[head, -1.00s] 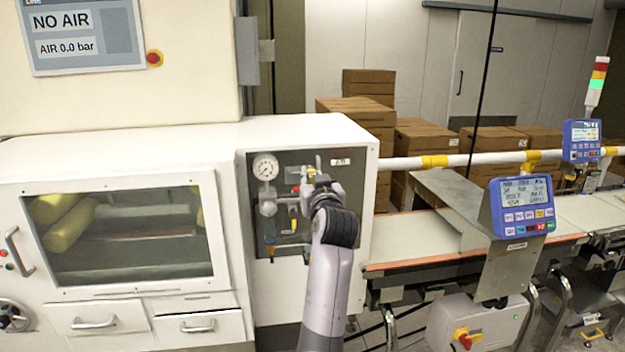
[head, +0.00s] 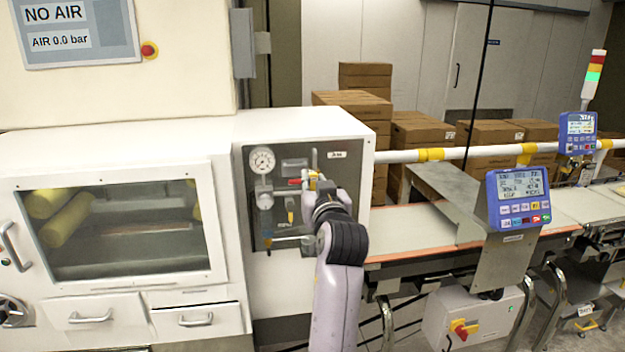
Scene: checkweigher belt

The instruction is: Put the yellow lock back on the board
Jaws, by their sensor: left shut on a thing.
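My left gripper (head: 316,187) is in front of the grey air panel (head: 334,168), right of its round gauge. It is shut on a small yellow thing, which looks like the yellow lock (head: 312,180); the fingers and wrist hide most of it. It is close to the valve with the red part (head: 294,182), and I cannot tell whether they touch. Another yellow part (head: 290,215) hangs lower on the panel, left of the gripper. I cannot make out a lock board in this view. My right gripper is not in view.
The pressure gauge (head: 262,160) and pipework fill the panel's left half. A cabinet with a window (head: 120,235) stands left. The conveyor belt (head: 410,232) and blue display (head: 519,198) are on the right. A screen (head: 75,30) reads NO AIR. Cartons (head: 420,130) are stacked behind.

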